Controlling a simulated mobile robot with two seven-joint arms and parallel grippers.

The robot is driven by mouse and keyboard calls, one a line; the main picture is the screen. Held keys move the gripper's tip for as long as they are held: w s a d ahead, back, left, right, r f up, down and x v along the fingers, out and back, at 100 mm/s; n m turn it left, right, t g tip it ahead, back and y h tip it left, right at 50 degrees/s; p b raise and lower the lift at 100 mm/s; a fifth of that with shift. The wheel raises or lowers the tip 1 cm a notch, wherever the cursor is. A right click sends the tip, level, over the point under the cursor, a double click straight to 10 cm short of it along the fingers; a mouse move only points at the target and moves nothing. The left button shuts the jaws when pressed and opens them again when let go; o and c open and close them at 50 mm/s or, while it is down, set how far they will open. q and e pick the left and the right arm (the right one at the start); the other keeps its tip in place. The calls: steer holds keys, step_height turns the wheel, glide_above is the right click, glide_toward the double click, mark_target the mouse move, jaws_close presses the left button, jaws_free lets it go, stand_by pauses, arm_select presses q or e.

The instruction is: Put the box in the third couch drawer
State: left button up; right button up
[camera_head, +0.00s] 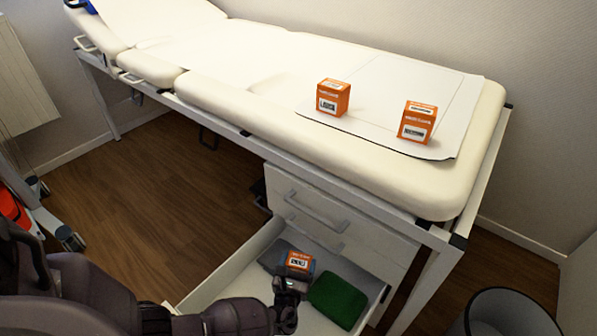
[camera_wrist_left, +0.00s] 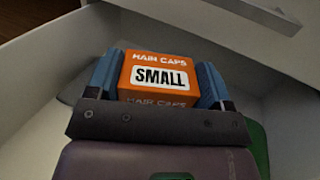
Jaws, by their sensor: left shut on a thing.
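My left gripper (camera_head: 290,284) is shut on an orange box (camera_head: 299,260). It holds the box over or inside the open lowest drawer (camera_head: 216,284) of the couch; I cannot tell whether the box touches the drawer floor. In the left wrist view the box (camera_wrist_left: 157,77) reads "HAIR CAPS SMALL" and sits between the two blue fingers (camera_wrist_left: 160,84). A similar orange box (camera_head: 333,97) and another orange box (camera_head: 417,122) stand upright on the couch top. My right gripper does not show.
A green item (camera_head: 339,299) lies in the drawer, right of the held box. The upper drawers with grey handles (camera_head: 316,211) are closed above it. A round bin (camera_head: 508,314) stands at the lower right. Wooden floor (camera_head: 160,200) is clear left of the drawer.

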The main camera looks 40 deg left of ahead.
arm_select(q)
steer(key=shift+f, duration=0.35)
steer(key=o, duration=0.9)
steer(key=shift+r, duration=0.25)
steer(key=shift+s+d+r, duration=0.1)
steer(key=shift+s+r, duration=0.1)
steer(key=shift+s, duration=0.05)
steer(key=p+v, duration=0.1)
steer(key=v, duration=0.4)
steer(key=shift+s+d, duration=0.1)
steer(key=shift+s+d+p, duration=0.3)
steer(key=shift+s, duration=0.5)
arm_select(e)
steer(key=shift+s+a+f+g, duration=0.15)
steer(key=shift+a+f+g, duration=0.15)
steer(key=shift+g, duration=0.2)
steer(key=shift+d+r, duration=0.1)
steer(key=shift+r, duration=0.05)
